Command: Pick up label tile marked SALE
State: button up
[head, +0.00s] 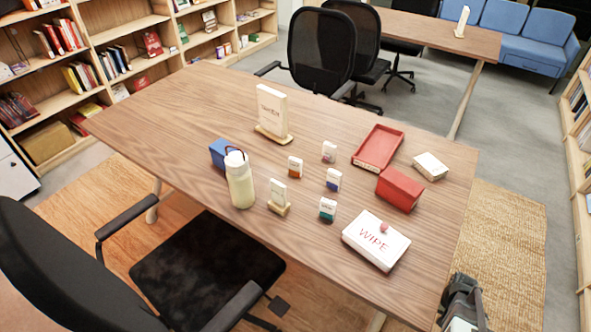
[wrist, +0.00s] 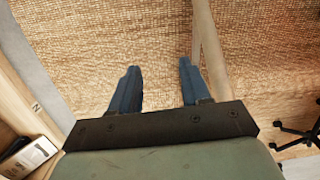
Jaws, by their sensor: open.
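Several small white label tiles with coloured lower parts stand on the wooden table in the head view: an orange one (head: 295,167), a pale pinkish one (head: 329,151), a blue one (head: 334,180) and a teal one (head: 327,209). Their print is too small to read, so I cannot tell which is marked SALE. My gripper (wrist: 158,68) is open and empty in the wrist view, its two blue fingers apart above a woven mat. In the head view part of my arm shows at the lower right, beyond the table's edge and away from the tiles.
On the table (head: 200,100) are a cream bottle (head: 240,182), a blue box (head: 220,152), a small stand (head: 279,195), a larger sign (head: 271,110), a red tray (head: 377,148), a red box (head: 399,189), a white box (head: 430,166) and a WIPE box (head: 375,242). Chairs surround it.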

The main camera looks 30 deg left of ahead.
jog(key=w+a+r+n+t, duration=0.25)
jog(key=w+r+t, duration=0.55)
jog(key=w+r, duration=2.5)
jog(key=n+g+y, duration=0.4)
jog(key=n+g, duration=0.3)
jog(key=n, duration=0.9)
send_near(296, 160)
jog(key=x, duration=0.5)
jog(key=shift+s+a, duration=0.15)
jog(key=shift+x, duration=2.6)
jog(key=shift+w, duration=0.2)
grip_shut()
